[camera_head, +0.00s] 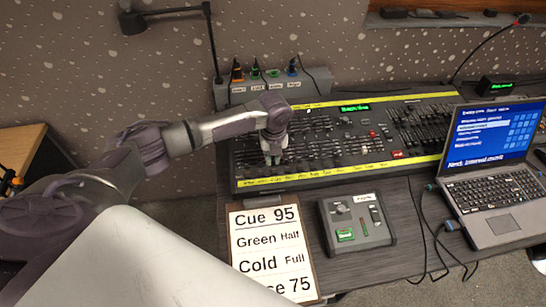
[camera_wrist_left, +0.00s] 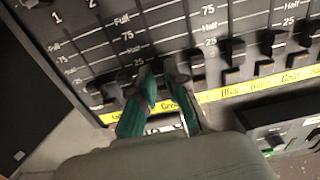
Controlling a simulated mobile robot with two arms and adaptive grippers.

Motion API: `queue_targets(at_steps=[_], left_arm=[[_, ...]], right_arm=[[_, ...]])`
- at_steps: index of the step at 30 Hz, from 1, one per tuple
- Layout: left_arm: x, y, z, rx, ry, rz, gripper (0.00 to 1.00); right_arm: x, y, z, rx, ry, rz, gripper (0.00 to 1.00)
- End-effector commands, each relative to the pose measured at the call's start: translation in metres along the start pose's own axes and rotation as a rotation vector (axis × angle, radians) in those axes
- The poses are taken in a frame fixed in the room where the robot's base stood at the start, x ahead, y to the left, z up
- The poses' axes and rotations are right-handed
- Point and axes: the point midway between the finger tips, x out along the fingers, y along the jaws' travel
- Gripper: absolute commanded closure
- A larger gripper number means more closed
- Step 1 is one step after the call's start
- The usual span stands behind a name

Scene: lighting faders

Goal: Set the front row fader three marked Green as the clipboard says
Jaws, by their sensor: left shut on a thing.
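The lighting console (camera_head: 345,140) stands on the dark desk, with yellow label strips along its edges. My left gripper (camera_head: 272,158) reaches down over its lower left fader bank. In the left wrist view its green-tipped fingers (camera_wrist_left: 163,88) are shut on a fader knob just above the partly covered strip label that seems to start "Gr". The fingers hide most of the knob and its exact level. It looks low in its slot, near the scale's lower end. The clipboard (camera_head: 236,262) in front reads "Cue 95", "Green Half", "Cold Full" and a cut-off line ending "75". My right gripper is not in view.
Dark neighbouring fader knobs (camera_wrist_left: 233,50) stand close on both sides of the fingers. A small control box (camera_head: 356,222) sits right of the clipboard. A laptop (camera_head: 495,190) with cables stands at the right. A lamp (camera_head: 132,20) and plug box (camera_head: 270,85) are behind.

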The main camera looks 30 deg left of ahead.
Motion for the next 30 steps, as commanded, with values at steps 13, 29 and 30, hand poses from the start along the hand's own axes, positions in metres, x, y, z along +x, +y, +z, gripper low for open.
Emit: queue_targets(at_steps=[13, 29, 30], left_arm=[[0.001, 0.0, 0.021, -0.002, -0.001, 0.0, 1.0], [0.0, 0.0, 0.028, -0.001, -0.001, 0.0, 0.75], [0.0, 0.0, 0.028, -0.001, -0.001, 0.0, 0.75]], right_arm=[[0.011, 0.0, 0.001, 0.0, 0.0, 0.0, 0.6], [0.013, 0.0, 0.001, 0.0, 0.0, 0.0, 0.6], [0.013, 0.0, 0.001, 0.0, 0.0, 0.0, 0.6]])
